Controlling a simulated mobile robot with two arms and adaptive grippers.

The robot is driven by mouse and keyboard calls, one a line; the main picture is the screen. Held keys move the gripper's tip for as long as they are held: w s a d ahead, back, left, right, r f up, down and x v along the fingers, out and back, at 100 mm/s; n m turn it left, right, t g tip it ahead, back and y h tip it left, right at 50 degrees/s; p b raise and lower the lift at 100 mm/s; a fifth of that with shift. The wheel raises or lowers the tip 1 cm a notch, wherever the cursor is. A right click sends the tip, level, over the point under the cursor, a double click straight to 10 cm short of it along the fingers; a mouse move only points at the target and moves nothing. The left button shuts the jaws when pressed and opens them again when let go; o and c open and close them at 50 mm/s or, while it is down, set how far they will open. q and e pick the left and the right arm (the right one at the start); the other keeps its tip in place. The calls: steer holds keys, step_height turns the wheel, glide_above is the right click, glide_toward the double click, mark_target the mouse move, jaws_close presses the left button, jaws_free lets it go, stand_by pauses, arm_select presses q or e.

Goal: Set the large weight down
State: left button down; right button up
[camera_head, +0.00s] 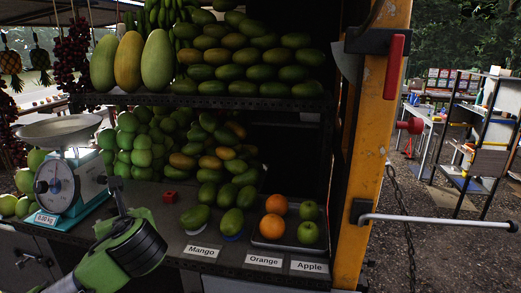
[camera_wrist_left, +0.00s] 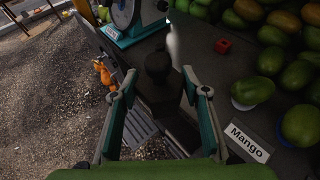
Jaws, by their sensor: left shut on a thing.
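The large weight (camera_wrist_left: 160,88) is a dark block with a rounded knob on top, seen in the left wrist view between the fingers of my left gripper (camera_wrist_left: 159,82). The gripper is shut on it. Whether its base touches the counter is hard to tell. In the head view my left gripper (camera_head: 116,193) is over the front left of the dark counter, right of the scale, and my arm hides much of the weight. My right gripper is out of view.
A teal scale (camera_head: 75,190) with a metal pan stands at left. A small red block (camera_head: 170,197) lies on the dark counter (camera_head: 165,218). Mangoes (camera_head: 195,216) and a tray (camera_head: 287,243) of oranges and apples stand farther right. The counter's front edge is close.

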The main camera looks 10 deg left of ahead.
arm_select(q)
steer(key=s+d+f+m+h+b, duration=0.1)
steer(key=s+d+f+b, duration=0.2)
steer(key=d+f, duration=0.85)
steer(key=s+d+f+b, duration=0.2)
steer(key=s+d, duration=0.2)
steer(key=s, duration=0.1)
steer(key=s+d+f+n+y+b, duration=0.1)
steer(key=s+d+f+b, duration=0.1)
steer(key=s, duration=0.4)
steer(key=shift+s+d+f+n, duration=0.15)
steer(key=shift+d+f+n, duration=0.15)
steer(key=shift+d+f, duration=0.55)
